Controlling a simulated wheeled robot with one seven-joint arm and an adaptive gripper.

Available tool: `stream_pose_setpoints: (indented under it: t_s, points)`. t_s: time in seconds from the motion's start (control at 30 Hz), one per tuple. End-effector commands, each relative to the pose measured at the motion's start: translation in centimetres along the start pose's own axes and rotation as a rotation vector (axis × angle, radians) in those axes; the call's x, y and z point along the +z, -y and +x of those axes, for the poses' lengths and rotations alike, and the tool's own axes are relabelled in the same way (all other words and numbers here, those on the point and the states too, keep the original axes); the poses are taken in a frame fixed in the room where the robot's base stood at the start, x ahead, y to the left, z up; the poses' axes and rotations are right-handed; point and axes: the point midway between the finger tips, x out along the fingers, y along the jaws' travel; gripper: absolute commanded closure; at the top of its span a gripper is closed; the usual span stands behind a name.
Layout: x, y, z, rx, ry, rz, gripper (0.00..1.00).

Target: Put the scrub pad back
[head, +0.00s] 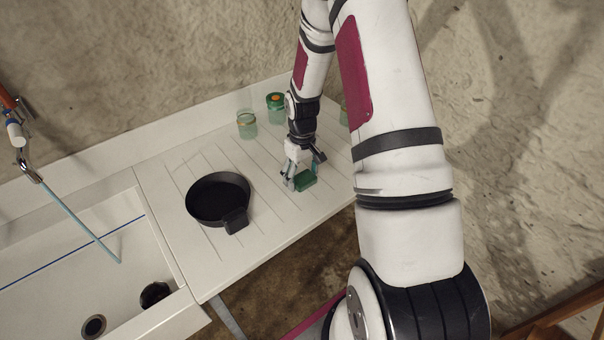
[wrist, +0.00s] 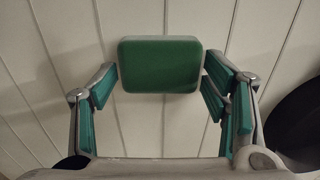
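The scrub pad is a green block (head: 306,180) low over or on the grooved white drainboard (head: 262,160). In the wrist view the pad (wrist: 160,65) appears between the fingertips of my gripper (wrist: 160,80), its flat face toward the camera. My gripper points down at the pad in the head view (head: 301,177). The teal-lined fingers come right up to the pad's left and right edges. I cannot tell whether they press on it or stand just clear. Whether the pad's underside touches the board is hidden.
A black pan (head: 217,197) stands on the drainboard left of my gripper; its edge shows in the wrist view (wrist: 295,125). Glass jars (head: 247,125) and (head: 276,108) stand at the back. A sink (head: 75,260) lies to the left. Bare board lies between pan and pad.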

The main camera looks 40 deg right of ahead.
Motion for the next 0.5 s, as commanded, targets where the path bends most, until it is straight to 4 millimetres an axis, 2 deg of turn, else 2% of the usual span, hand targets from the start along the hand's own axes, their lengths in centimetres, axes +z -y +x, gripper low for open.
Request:
stream_pose_setpoints:
  t_s: [0.33, 0.5]
  points:
    - [0.0, 0.0, -0.1, 0.000, 0.000, 0.000, 0.22]
    - [-0.1, -0.1, -1.6, 0.001, -0.002, 0.001, 0.22]
